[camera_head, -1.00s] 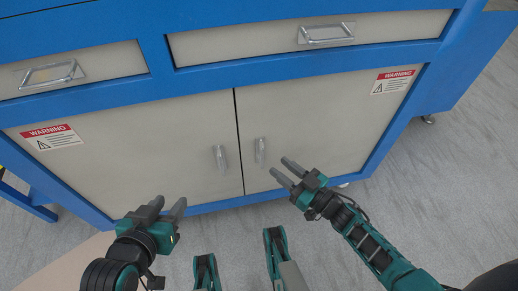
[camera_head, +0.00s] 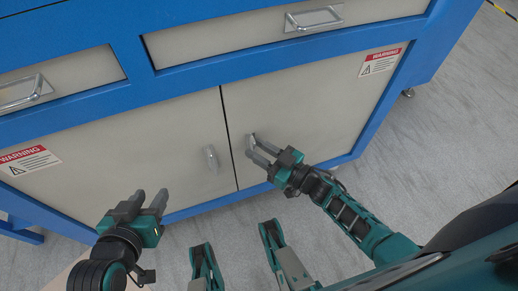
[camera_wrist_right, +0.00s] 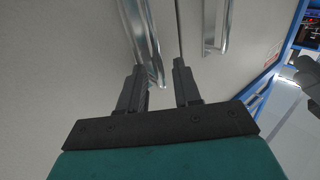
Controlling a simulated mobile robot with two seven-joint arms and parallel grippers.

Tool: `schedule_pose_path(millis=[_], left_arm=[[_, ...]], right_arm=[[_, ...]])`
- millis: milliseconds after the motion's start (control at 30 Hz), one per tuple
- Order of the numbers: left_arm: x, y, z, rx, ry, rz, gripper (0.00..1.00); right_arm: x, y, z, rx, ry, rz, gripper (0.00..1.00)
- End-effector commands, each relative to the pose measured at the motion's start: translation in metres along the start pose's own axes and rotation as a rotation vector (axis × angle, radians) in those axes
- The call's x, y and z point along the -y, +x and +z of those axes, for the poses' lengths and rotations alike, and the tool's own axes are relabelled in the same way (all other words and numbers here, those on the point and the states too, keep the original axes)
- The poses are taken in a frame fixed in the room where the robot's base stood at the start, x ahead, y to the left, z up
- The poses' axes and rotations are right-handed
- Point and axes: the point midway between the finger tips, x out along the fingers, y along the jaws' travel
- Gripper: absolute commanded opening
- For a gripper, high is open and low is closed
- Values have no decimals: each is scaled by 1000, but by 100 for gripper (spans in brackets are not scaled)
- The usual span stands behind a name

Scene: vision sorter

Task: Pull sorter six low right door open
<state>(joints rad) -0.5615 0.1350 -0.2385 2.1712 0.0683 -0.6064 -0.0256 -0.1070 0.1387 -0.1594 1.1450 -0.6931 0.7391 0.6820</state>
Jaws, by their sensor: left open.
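The low right door (camera_head: 318,115) of the blue cabinet is a light grey panel, shut against the left door. Its silver upright handle (camera_head: 251,145) is near the seam and partly hidden by my right gripper. My right gripper (camera_head: 257,153) is at the handle with its fingers apart. In the right wrist view, the handle (camera_wrist_right: 141,38) reaches down between the fingers of the right gripper (camera_wrist_right: 158,82), close to the left finger; I cannot tell whether they touch. My left gripper (camera_head: 149,200) is open and empty, in front of the left door.
The low left door (camera_head: 120,145) is shut, with its own handle (camera_head: 211,158), also seen in the right wrist view (camera_wrist_right: 214,27). Shut drawers with a handle (camera_head: 314,19) are above. The grey floor (camera_head: 410,150) is free at the right.

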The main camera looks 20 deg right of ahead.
Motion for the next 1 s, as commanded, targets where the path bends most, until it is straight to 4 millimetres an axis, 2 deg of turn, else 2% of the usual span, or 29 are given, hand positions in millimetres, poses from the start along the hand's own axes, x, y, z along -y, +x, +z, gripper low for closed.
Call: schedule_pose_path(millis=[33, 333, 1000], left_arm=[[0, 0, 0, 0, 0, 0, 43], [-1, -1, 3, 6, -2, 1, 43], [-1, -2, 4, 9, -3, 1, 43]], right_arm=[[0, 0, 0, 0, 0, 0, 28], [0, 0, 0, 0, 0, 0, 0], [0, 0, 0, 0, 0, 0, 0]])
